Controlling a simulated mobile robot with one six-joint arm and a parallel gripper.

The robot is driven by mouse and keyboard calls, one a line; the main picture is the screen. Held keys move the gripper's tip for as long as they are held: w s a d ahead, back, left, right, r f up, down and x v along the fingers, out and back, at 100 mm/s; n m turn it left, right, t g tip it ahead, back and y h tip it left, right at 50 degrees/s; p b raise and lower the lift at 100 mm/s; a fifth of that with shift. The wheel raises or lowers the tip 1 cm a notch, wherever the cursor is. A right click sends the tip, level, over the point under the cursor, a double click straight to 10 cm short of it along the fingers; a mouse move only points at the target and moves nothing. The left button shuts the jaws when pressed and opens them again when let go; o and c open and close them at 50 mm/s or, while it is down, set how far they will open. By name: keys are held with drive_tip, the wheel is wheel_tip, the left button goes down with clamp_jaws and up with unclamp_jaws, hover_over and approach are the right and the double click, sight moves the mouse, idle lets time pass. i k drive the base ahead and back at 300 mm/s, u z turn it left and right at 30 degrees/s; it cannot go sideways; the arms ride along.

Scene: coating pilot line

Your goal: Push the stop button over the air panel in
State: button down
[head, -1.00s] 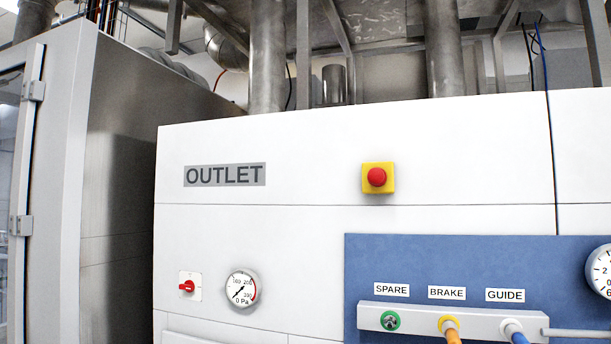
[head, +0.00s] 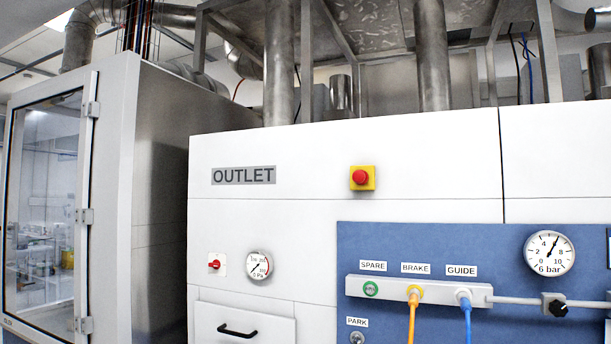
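The stop button (head: 360,177) is a red round knob on a yellow square plate. It sits on the white cabinet front, right of the OUTLET sign (head: 244,175) and above the blue air panel (head: 400,240). The air panel carries a white port block (head: 400,289) with ports labelled SPARE, BRAKE and GUIDE, and a round gauge (head: 549,253) marked in bar. An orange hose (head: 411,322) is plugged in at BRAKE and a blue hose (head: 467,320) at GUIDE. Whether the button is pressed in cannot be told. My gripper is not in view.
A small red switch (head: 215,264) and a dial gauge (head: 259,265) are on the cabinet's left side, above a drawer (head: 243,329) with a black handle. A tall cabinet with a glass door (head: 45,200) stands at the left. Steel ducts (head: 433,60) run above.

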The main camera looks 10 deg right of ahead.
sight(358, 177)
drive_tip(key=z, duration=0.15)
drive_tip(key=i, duration=0.9)
drive_tip(key=u, duration=0.05)
